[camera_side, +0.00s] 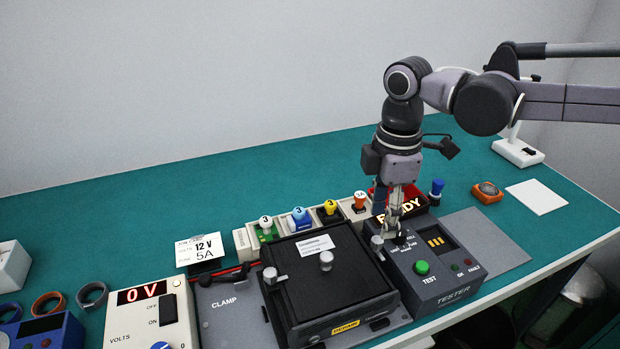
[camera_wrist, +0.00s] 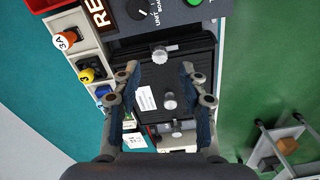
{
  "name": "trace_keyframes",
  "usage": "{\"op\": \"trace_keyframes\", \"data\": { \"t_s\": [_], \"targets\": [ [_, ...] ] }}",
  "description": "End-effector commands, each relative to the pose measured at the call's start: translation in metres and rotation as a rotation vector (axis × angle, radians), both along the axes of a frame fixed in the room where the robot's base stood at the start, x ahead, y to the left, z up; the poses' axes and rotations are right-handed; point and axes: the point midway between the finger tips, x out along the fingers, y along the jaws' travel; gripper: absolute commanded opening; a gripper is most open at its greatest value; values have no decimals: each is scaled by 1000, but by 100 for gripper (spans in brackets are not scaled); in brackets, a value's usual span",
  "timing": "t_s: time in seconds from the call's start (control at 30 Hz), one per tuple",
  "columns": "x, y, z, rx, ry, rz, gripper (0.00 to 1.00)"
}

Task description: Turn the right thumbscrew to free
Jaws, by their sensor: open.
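The black lidded unit (camera_side: 310,285) sits in the clamp plate between the supply and the tester. The right thumbscrew (camera_side: 377,243) is a silver knob with a side tab at the unit's tester-side edge; it also shows in the wrist view (camera_wrist: 160,54). A left thumbscrew (camera_side: 270,275) is at the opposite edge, and a silver knob (camera_side: 326,260) stands on the lid between them. My gripper (camera_side: 390,233) points down near the right thumbscrew. In the wrist view my gripper (camera_wrist: 159,68) has its fingers wide apart, with that thumbscrew just beyond the fingertips, between their lines. Contact does not show.
The grey tester (camera_side: 430,270) with a green TEST button and a lit sign (camera_side: 402,208) stand close beside my gripper. A row of coloured numbered plugs (camera_side: 300,218) lies behind the unit. The supply (camera_side: 150,315) reads 0 V. The green bench behind is clear.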

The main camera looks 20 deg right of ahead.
Motion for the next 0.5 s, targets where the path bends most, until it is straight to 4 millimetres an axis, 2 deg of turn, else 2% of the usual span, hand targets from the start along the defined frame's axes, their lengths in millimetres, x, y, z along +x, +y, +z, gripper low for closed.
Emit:
{"op": "trace_keyframes", "data": {
  "t_s": [0.2,0.5],
  "targets": [
    [0,0,-32,0,0,1,43],
    [0,0,-50,0,0,1,43]
  ]
}}
